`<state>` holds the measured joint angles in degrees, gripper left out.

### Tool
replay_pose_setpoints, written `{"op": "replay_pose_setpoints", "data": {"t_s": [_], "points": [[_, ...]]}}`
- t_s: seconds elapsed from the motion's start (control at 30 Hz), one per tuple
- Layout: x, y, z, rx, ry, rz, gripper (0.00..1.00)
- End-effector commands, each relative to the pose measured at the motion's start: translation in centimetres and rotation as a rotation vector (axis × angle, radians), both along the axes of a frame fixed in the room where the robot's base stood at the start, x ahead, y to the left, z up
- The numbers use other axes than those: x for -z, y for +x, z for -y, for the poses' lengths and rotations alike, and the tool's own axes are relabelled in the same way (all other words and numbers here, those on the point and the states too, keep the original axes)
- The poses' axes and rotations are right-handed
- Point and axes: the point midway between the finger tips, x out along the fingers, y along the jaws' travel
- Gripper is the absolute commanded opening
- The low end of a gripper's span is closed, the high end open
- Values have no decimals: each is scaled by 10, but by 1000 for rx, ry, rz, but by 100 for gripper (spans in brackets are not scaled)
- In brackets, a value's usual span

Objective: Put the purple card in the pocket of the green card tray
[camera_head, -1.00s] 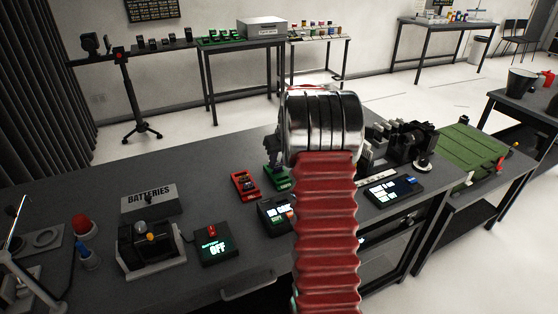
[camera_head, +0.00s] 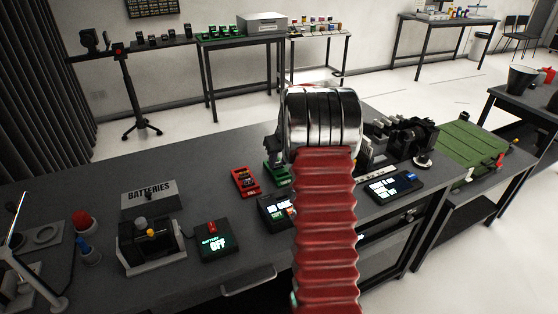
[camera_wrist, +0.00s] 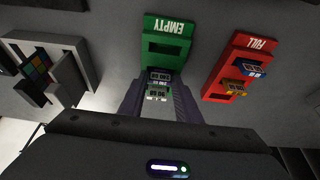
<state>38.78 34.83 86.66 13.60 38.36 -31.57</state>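The green card tray (camera_wrist: 167,30), labelled EMPTY, lies on the table below my gripper in the wrist view, with a dark slot behind its label. In the head view the green tray (camera_head: 285,181) is partly hidden by my arm. My gripper (camera_wrist: 158,82) points down over the tray's far part. Between its dark, purplish fingers show small grey, card-like shapes with pale markings. I cannot tell whether they are held or lie in the tray, and no clearly purple card can be made out.
A red tray (camera_wrist: 221,70) labelled FULL stands beside the green one, holding a blue card (camera_wrist: 253,69) and an orange card (camera_wrist: 233,87). A screen device (camera_head: 396,186), a battery switch box (camera_head: 215,243) and a batteries stand (camera_head: 150,192) are on the same table.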

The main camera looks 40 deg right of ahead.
Motion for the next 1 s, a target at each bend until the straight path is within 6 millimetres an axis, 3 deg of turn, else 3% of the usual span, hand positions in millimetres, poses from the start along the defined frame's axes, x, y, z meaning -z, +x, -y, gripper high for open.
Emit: {"op": "replay_pose_setpoints", "data": {"t_s": [0.23, 0.63, 1.0], "points": [[0, 0, 0, 0, 0, 0, 48], [-5, -2, 0, 0, 0, 1, 49], [-51, -20, -5, 0, -3, 2, 49]]}}
